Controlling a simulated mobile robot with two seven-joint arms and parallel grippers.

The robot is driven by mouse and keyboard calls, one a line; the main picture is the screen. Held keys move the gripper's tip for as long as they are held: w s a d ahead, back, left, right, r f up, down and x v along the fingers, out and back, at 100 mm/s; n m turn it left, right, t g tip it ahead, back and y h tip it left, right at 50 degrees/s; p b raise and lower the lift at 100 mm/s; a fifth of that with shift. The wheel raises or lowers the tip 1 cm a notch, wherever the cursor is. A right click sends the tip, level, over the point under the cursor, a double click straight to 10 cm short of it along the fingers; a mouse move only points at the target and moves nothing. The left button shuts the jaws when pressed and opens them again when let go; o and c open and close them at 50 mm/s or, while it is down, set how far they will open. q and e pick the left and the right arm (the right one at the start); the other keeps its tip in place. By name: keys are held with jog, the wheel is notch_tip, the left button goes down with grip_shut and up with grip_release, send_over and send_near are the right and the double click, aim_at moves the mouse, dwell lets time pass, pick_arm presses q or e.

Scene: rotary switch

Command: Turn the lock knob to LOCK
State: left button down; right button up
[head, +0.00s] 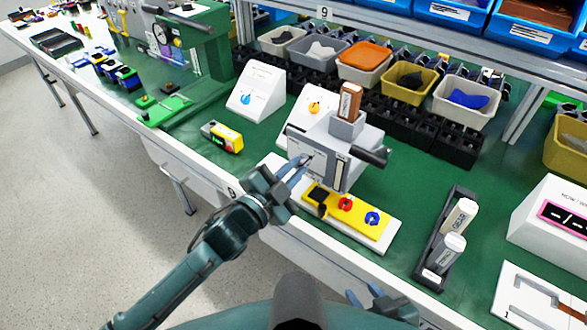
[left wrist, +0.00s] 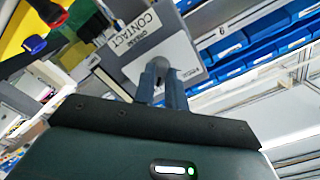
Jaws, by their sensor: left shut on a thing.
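A grey box (head: 345,140) stands on the green bench, with a lever handle on its right side and labels on its front. My left gripper (head: 304,162) is at the left part of this front face. In the left wrist view its two fingers (left wrist: 165,72) are shut on a small grey knob (left wrist: 188,66), which looks like the lock knob. The fingers cover part of the knob, and I cannot read its setting. A label with the word CONTACT (left wrist: 128,38) is beside it. My right gripper (head: 364,294) is low in the head view, with its fingers apart and empty.
A yellow panel (head: 358,220) with red and blue knobs lies in front of the box. A yellow tape measure (head: 222,136) is to the left. Bins (head: 466,98) line the back.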

pick_arm(q)
jog(key=c, duration=1.4)
grip_release()
jog(key=shift+c, duration=0.2)
jog(key=b+v, duration=0.1)
jog(key=v, duration=1.2)
jog(key=shift+s+a, duration=0.1)
jog(key=shift+s, duration=0.05)
